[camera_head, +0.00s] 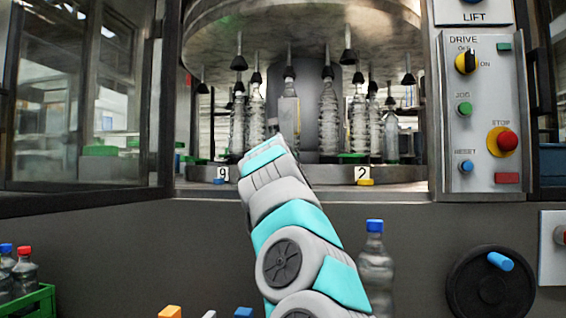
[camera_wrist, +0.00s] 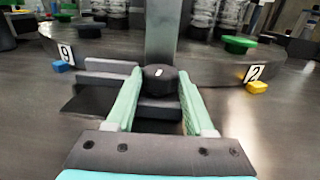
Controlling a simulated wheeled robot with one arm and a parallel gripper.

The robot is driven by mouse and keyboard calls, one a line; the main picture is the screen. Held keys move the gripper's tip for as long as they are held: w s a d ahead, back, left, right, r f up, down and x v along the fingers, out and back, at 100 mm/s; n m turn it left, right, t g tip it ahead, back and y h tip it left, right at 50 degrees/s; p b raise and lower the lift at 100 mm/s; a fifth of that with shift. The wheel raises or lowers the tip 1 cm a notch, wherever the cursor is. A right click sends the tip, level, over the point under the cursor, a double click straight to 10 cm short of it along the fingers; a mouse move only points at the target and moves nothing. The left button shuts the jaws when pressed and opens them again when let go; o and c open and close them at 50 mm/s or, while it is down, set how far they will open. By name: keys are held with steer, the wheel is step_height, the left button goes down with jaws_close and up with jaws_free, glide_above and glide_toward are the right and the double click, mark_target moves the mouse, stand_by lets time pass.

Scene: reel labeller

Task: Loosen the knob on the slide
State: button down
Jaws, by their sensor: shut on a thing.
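The knob (camera_wrist: 160,75) is black and round with a small white mark on top, seen in the wrist view. It sits on the dark grey slide (camera_wrist: 112,68) in front of an upright grey post (camera_wrist: 162,30). My gripper (camera_wrist: 158,80) is shut on the knob, with a pale green finger on each side of it. In the head view my arm reaches up to the machine and hides the knob and slide.
A blue block and a "9" plate (camera_wrist: 66,54) are left, a yellow block and a "2" plate (camera_wrist: 254,73) right. A control panel (camera_head: 484,110) is at right. A blue-capped bottle (camera_head: 375,268) stands beside my arm.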

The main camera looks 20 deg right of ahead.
steer(key=shift+r+n+t+y+p, duration=0.15)
steer(key=shift+n+t+y+p, duration=0.4)
steer(key=shift+y+p, duration=0.3)
steer(key=shift+s+d+n+y+p, duration=0.1)
steer(key=shift+n+y+p, duration=0.25)
steer(key=shift+y+p, duration=0.15)
steer(key=shift+t, duration=0.25)
steer(key=shift+c, duration=1.3)
jaws_free()
steer(key=b+v, duration=0.2)
steer(key=v, duration=0.5)
steer(key=shift+s, duration=0.4)
